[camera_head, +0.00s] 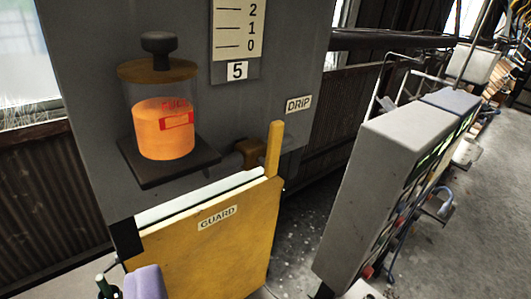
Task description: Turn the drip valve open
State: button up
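The drip valve's brown body (250,153) sits on the grey panel (290,65), below and left of a "DRIP" label (299,104). A yellow lever (274,148) stands upright at the valve's right side; its lower end meets or passes behind the top of the yellow guard in this view. A short dark pipe (229,161) shows left of the valve body. To the left, a clear jar (163,120) with orange liquid and a dark knob stands on a dark shelf (170,165). My gripper does not show in the picture.
A yellow "GUARD" panel (217,245) stands below the valve. A grey cabinet (375,190) stands to the right, with a gap of floor between. A purple object (146,283) and a dark bottle neck (108,287) show at bottom left. A scale plate marked "5" (237,70) is above.

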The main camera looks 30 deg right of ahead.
aim_at(270, 164)
jog(key=l+z, duration=0.35)
jog(key=i+l+z, duration=0.1)
jog(key=z, duration=0.3)
jog(key=i+l+z, duration=0.1)
jog(key=z, duration=0.25)
